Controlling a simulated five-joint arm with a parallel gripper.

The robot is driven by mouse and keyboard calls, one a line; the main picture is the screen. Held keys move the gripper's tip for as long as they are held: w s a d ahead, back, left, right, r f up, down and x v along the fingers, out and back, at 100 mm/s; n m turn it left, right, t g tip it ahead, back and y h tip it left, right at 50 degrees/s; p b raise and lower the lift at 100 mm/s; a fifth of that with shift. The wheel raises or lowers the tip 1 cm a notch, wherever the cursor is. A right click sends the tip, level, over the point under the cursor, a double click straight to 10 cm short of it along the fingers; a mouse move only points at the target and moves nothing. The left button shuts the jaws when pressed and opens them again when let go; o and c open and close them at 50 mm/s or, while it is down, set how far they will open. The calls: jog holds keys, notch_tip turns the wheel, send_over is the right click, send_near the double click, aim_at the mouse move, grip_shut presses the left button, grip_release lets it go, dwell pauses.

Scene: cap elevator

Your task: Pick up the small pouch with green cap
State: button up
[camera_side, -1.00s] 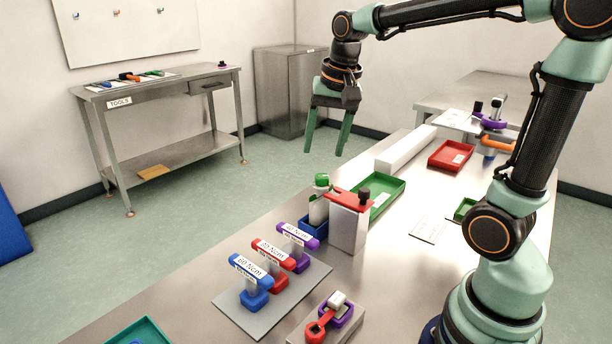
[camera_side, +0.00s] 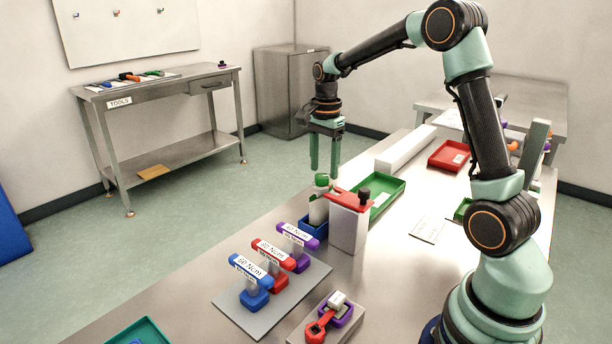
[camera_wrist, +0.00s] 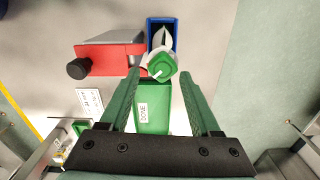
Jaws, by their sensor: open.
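The small pouch (camera_side: 318,211) is white with a green cap (camera_side: 321,180) and stands upright in a blue holder (camera_side: 312,230) on the table. In the wrist view the green cap (camera_wrist: 162,67) shows from above, in front of the fingertips and roughly midway between them, with the blue holder (camera_wrist: 162,24) around the pouch. My gripper (camera_side: 325,172) is open and empty, its green fingers pointing down. In the side view its fingertips appear just above and behind the cap. In the wrist view both fingers (camera_wrist: 158,77) are spread apart, and nothing is between them in contact.
Blue, red and purple torque tools (camera_side: 250,279) stand on a plate at the front. A red tray (camera_side: 450,156) is farther back.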

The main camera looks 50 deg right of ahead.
aim_at(323, 175)
jog(key=shift+w+f, duration=0.1)
jog(key=shift+f, duration=3)
grip_shut()
